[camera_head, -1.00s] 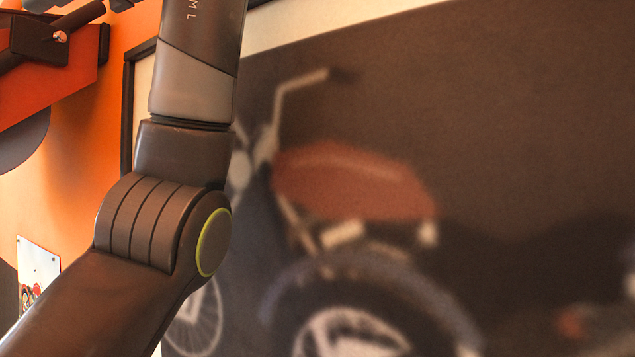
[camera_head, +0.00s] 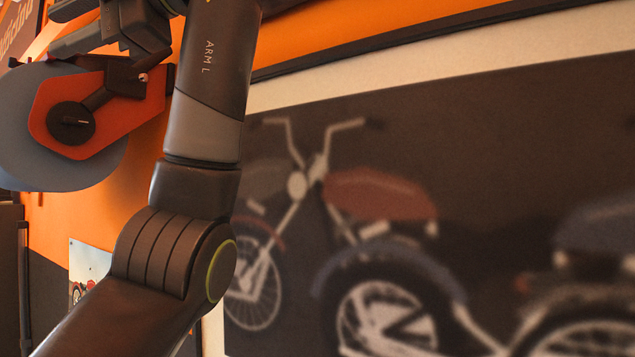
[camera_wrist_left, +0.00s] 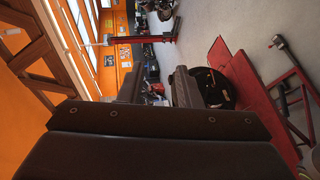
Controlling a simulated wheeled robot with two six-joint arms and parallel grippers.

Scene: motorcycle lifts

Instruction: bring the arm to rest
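My left arm (camera_head: 200,130) rises from the bottom left of the head view and bends up to the top. My left gripper (camera_head: 66,29) is at the upper left, in front of the orange wall. Its two dark fingers stand apart with nothing seen between them. In the left wrist view the gripper (camera_wrist_left: 157,88) also shows a gap between its fingers, with the workshop floor far beyond. My right arm and right gripper are not in view.
A red bracket (camera_head: 130,118) with a grey disc (camera_head: 30,135) is just below the left gripper in the picture. A large motorcycle picture (camera_head: 480,130) fills the right. The left wrist view shows a red lift platform (camera_wrist_left: 245,85) and a red post (camera_wrist_left: 140,39).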

